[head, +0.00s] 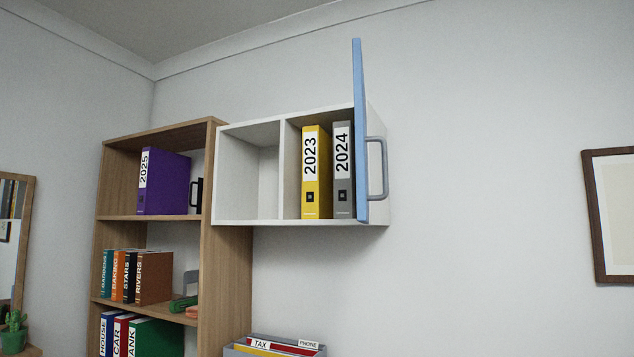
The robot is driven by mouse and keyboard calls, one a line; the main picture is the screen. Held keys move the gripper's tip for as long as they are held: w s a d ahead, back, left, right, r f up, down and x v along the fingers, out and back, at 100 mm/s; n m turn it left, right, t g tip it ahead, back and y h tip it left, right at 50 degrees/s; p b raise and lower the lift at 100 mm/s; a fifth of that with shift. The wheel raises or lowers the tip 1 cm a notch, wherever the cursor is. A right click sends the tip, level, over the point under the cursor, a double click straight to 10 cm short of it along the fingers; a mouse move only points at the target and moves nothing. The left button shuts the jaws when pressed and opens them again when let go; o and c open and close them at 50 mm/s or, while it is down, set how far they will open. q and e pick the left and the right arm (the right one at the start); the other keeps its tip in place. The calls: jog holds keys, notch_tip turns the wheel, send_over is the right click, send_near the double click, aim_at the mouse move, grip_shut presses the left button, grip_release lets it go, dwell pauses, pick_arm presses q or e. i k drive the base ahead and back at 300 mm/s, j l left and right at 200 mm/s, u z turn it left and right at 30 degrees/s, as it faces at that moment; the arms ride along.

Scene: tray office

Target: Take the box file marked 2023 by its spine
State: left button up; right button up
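The box file marked 2023 (325,200) is yellow with a white label on its spine and a dark square below the label. It stands upright in the right compartment of the white wall cabinet (250,223), spine facing out. A grey box file marked 2024 (344,198) stands close on its right. The cabinet's blue door (361,130) stands open at the right edge, with a grey handle (383,168) on its right side. Neither of my grippers shows in the head view.
The cabinet's left compartment is empty. A wooden bookshelf (228,260) at left holds a purple box file marked 2025 (167,185) and several books. A grey file holder (240,349) with folders is below the cabinet. A framed picture (592,220) hangs at right.

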aim_at(317, 182)
jog(key=i+j, duration=0.2)
jog(key=i+j+z, duration=0.15)
jog(key=j, duration=0.3)
jog(key=i+j, duration=0.2)
jog(key=i+j+z, duration=0.1)
jog(key=j, duration=0.35)
jog(key=i+j+z, duration=0.1)
jog(key=j, duration=0.25)
jog(key=i+j, duration=0.25)
jog(key=j+z, duration=0.05)
jog(key=j, duration=0.05)
